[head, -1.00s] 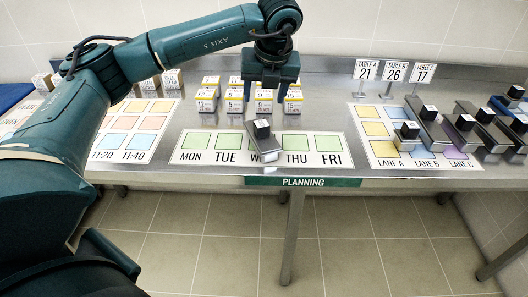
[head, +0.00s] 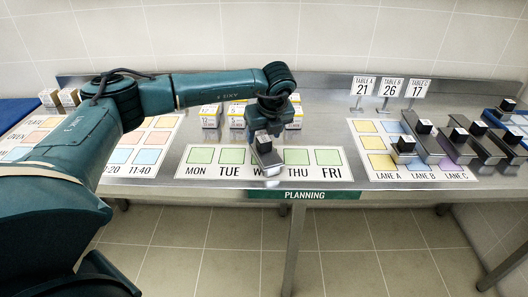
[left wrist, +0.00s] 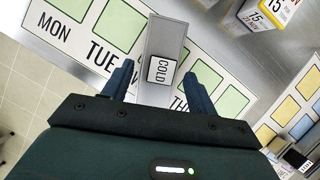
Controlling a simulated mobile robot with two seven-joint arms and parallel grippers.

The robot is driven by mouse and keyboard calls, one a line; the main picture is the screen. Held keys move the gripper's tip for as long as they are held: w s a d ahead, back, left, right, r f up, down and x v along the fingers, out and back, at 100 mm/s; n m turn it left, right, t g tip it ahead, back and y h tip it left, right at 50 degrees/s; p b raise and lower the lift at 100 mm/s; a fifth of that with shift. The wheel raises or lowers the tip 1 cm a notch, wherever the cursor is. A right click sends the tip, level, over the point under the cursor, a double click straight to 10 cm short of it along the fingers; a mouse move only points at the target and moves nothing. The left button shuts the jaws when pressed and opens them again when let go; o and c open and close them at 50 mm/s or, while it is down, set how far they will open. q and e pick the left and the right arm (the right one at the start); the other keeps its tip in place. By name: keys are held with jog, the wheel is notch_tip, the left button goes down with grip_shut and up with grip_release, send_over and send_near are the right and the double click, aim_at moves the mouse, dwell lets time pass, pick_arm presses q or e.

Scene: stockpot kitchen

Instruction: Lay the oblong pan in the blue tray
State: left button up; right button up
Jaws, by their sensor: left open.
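An oblong grey metal pan (head: 267,159) with a dark block-shaped knob lies on the planning board, over the middle day between TUE and THU. In the left wrist view the pan (left wrist: 166,38) runs away from me, and its knob's white label reads COLD. My left gripper (head: 262,138) is just above the pan and points down. Its fingers (left wrist: 160,84) are open, one on each side of the labelled knob, with gaps showing. A blue flat thing (head: 16,109) is cut off at the far left edge; I cannot tell whether it is the blue tray. My right gripper is out of view.
Several small labelled boxes (head: 210,115) stand behind the planning board (head: 330,172). Several knobbed oblong pieces (head: 425,148) lie by the lane board (head: 380,162) at right, with blue showing near the far right end (head: 505,116). Table signs (head: 392,88) stand behind them.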

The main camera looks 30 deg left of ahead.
aim_at(264, 139)
pick_arm(q)
jog(key=x, duration=0.3)
jog(key=shift+w+d+f, duration=0.1)
jog(key=shift+f, duration=0.1)
jog(key=shift+r, duration=0.1)
grip_shut()
dwell(0.3)
